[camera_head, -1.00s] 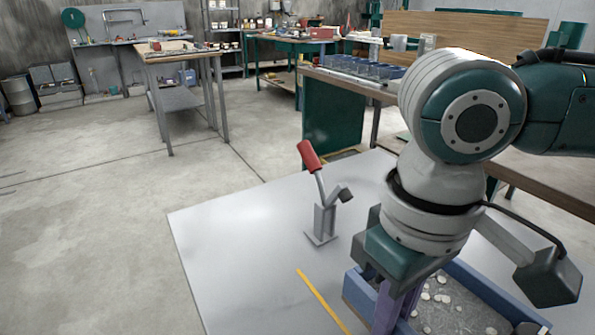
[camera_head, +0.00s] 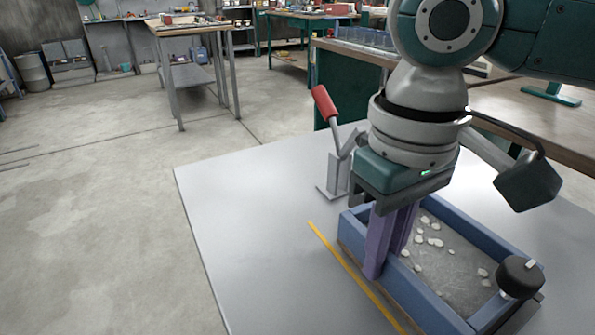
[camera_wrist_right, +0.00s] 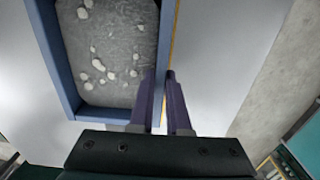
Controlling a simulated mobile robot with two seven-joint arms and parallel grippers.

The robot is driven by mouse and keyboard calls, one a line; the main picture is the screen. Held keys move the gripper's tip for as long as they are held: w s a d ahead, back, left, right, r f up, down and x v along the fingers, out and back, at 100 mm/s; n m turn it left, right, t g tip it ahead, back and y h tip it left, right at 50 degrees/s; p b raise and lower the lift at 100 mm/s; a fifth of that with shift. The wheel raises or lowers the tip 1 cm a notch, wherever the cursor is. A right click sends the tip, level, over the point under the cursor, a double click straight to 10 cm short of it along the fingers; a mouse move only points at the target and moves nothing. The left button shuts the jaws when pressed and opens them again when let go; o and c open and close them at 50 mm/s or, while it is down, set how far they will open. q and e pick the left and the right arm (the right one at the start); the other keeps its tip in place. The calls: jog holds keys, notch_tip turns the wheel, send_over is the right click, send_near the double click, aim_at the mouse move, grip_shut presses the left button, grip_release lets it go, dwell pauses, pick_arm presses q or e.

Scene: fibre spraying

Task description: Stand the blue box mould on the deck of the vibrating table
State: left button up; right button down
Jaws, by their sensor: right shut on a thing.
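The blue box mould (camera_head: 494,237) is an open rectangular frame with a grey filling and white lumps inside. It is over the grey deck (camera_head: 240,220) of the vibrating table, with its left wall along a yellow line (camera_head: 345,260). I cannot tell whether its underside touches the deck. My right gripper (camera_head: 388,250) points down with its purple fingers shut on that left wall, one finger on each side. The wrist view shows the wall (camera_wrist_right: 162,45) between the fingers (camera_wrist_right: 160,78). My left gripper is not in view.
A red-handled toggle clamp (camera_head: 326,104) stands on the deck just behind the mould. A black knob (camera_head: 519,276) is at the mould's near right corner. A wooden bench (camera_head: 545,130) stands beyond the deck at the right. The deck's left part is clear.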

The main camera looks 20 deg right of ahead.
jog(key=shift+f, duration=0.3)
dwell(0.6)
jog(key=c, duration=0.8)
grip_release()
